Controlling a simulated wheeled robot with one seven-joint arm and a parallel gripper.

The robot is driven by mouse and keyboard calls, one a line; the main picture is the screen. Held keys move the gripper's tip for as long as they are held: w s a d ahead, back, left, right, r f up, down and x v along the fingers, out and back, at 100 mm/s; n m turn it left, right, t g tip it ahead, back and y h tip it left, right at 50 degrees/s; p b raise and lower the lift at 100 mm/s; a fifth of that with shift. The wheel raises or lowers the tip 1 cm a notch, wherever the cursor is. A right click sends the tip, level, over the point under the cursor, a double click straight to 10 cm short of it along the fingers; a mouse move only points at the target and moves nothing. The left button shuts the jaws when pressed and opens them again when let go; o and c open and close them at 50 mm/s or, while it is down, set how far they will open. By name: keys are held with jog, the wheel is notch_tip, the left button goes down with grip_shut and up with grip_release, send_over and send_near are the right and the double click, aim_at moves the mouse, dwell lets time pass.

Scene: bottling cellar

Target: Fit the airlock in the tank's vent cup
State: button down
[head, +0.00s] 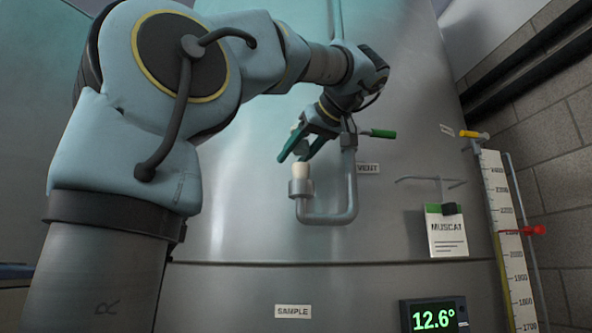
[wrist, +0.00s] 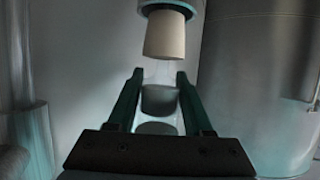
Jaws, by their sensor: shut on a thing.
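The airlock shows in the wrist view as a clear body with dark parts (wrist: 159,100) between my fingers and a pale tapered stopper (wrist: 165,36) beyond the fingertips. In the head view only the pale stopper (head: 302,171) is plain; the clear body is hard to make out. My gripper (head: 295,156) is shut on the airlock, just above the vent cup (head: 300,188), a grey metal cup on a bent pipe. The stopper's narrow end is at the cup's mouth, whose rim shows in the wrist view (wrist: 185,7). How deep it sits, I cannot tell.
The bent vent pipe (head: 350,185) rises right of the cup, near a green-handled valve (head: 381,133) and a VENT label (head: 368,168). A MUSCAT card (head: 447,231), a level gauge (head: 515,235) and a temperature display (head: 434,315) are farther right. The tank wall (head: 240,215) stands behind.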

aim_at(302, 161)
jog(key=shift+f+b, duration=0.9)
jog(key=shift+f, duration=0.6)
jog(key=shift+f, duration=0.2)
jog(key=shift+c, duration=1.5)
grip_release()
jog(key=shift+r, duration=0.1)
jog(key=shift+s+d+r, duration=0.1)
jog(key=shift+r, duration=0.05)
jog(key=v, duration=1.1)
jog(key=shift+s+d+r+b, duration=0.15)
jog(key=shift+s+r+b, duration=0.05)
jog(key=shift+s+b, duration=0.15)
